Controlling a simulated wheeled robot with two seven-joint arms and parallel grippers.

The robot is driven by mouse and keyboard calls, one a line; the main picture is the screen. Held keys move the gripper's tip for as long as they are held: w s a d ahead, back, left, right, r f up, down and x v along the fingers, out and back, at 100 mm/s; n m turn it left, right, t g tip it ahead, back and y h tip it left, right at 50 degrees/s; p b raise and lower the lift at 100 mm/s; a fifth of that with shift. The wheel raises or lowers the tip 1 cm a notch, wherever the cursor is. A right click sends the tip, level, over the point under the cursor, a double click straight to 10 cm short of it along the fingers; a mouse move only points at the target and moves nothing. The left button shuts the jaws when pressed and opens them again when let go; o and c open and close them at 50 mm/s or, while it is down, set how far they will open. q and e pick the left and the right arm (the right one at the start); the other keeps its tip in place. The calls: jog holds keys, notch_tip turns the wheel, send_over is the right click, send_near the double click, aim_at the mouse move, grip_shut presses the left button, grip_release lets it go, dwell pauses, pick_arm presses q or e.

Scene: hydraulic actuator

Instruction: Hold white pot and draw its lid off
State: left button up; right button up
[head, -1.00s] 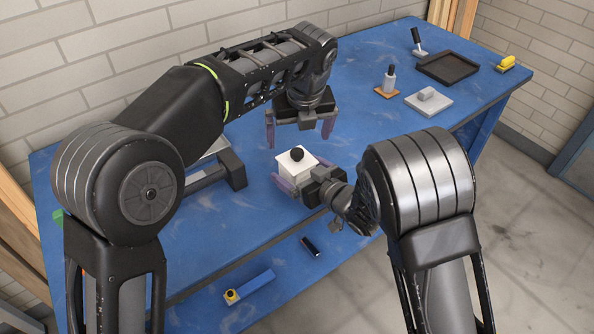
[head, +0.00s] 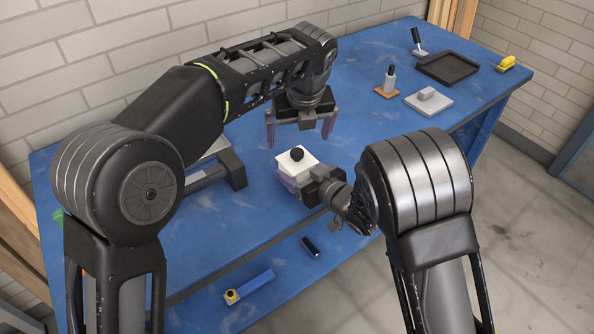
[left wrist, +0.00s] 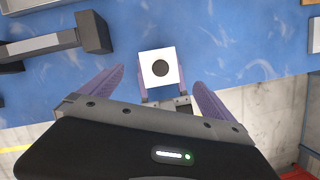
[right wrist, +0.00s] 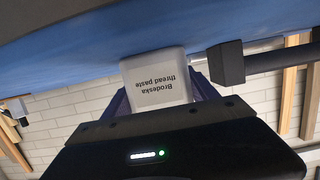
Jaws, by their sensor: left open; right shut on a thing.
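The white pot (head: 296,175) stands on the blue table below my left gripper in the head view. Its white lid with a round black knob (head: 297,154) sits on top. The right wrist view shows the pot side (right wrist: 157,82) with the label "Brodeska thread paste". My right gripper (head: 288,181) is shut on the pot from the near side. My left gripper (head: 299,130) is open and empty, above and behind the pot, fingers pointing down. In the left wrist view the lid (left wrist: 159,68) shows between and beyond the open fingers.
A grey cylinder with dark end block (head: 232,168) lies left of the pot. A dark small cylinder (head: 310,247) lies near the front.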

aim_at(300, 154)
grip_shut()
pick_arm(q)
jog(key=s+d+r+n, duration=0.1)
jog(key=n, duration=0.1)
jog(key=s+d+r+n+y, duration=0.1)
jog(key=r, duration=0.1)
jog(key=shift+d+n+y, duration=0.3)
jog(key=shift+d+n, duration=0.1)
jog(key=shift+c, duration=0.4)
jog(key=shift+s+r+n+t, duration=0.15)
jog(key=shift+r+n+t, duration=0.05)
jog(key=shift+n+t, duration=0.1)
jog(key=x, duration=1.2)
jog(key=shift+a, duration=0.1)
